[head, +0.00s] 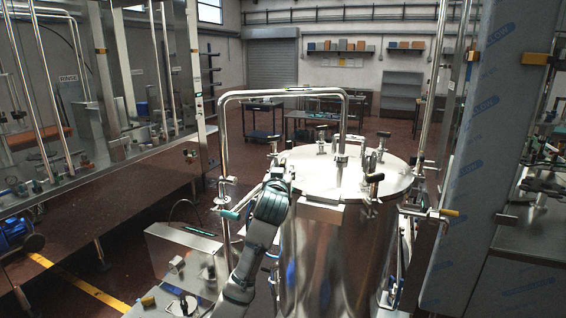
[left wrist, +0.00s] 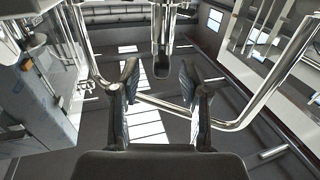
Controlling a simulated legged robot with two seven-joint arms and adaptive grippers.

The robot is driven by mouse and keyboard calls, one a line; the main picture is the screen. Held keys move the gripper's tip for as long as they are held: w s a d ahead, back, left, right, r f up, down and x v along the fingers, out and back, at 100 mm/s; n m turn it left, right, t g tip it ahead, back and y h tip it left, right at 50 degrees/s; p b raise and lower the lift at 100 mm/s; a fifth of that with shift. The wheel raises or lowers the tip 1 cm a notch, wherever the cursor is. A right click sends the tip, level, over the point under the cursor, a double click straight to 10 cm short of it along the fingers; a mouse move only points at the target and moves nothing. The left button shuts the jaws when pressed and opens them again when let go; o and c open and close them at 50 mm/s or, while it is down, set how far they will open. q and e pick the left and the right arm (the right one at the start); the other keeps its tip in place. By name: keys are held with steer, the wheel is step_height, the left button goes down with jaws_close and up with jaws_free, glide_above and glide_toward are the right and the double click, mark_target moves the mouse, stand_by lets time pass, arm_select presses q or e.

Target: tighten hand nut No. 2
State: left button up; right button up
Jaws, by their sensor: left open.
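A steel tank (head: 335,255) with a round lid (head: 325,172) stands in the middle of the head view. Several hand nuts with dark handles sit around its rim: one at the back (head: 321,136), one at the back right (head: 383,138), one at the front right (head: 374,178). No numbers are readable, so I cannot tell which is No. 2. My left gripper (head: 281,172) is at the lid's left edge, partly hiding the rim there. In the left wrist view its fingers (left wrist: 158,80) are apart, and a steel part with a dark rounded end (left wrist: 161,62) shows between and beyond them; contact is unclear.
A bent steel pipe (head: 290,92) arches over the tank from left to lid. A film-wrapped panel (head: 480,170) stands close on the right. A steel box (head: 185,250) stands at the lower left, a blue motor (head: 14,235) farther left. Open floor lies behind the tank.

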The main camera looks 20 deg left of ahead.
mark_target(282, 166)
arm_select(q)
steer(key=p+x, duration=0.1)
steer(key=x, duration=0.2)
steer(key=shift+w, duration=0.25)
steer(key=shift+w+a, duration=0.2)
steer(key=shift+a, duration=0.15)
steer(key=shift+f, duration=0.1)
steer(key=shift+d, duration=0.1)
jaws_close()
steer(key=shift+h, duration=0.3)
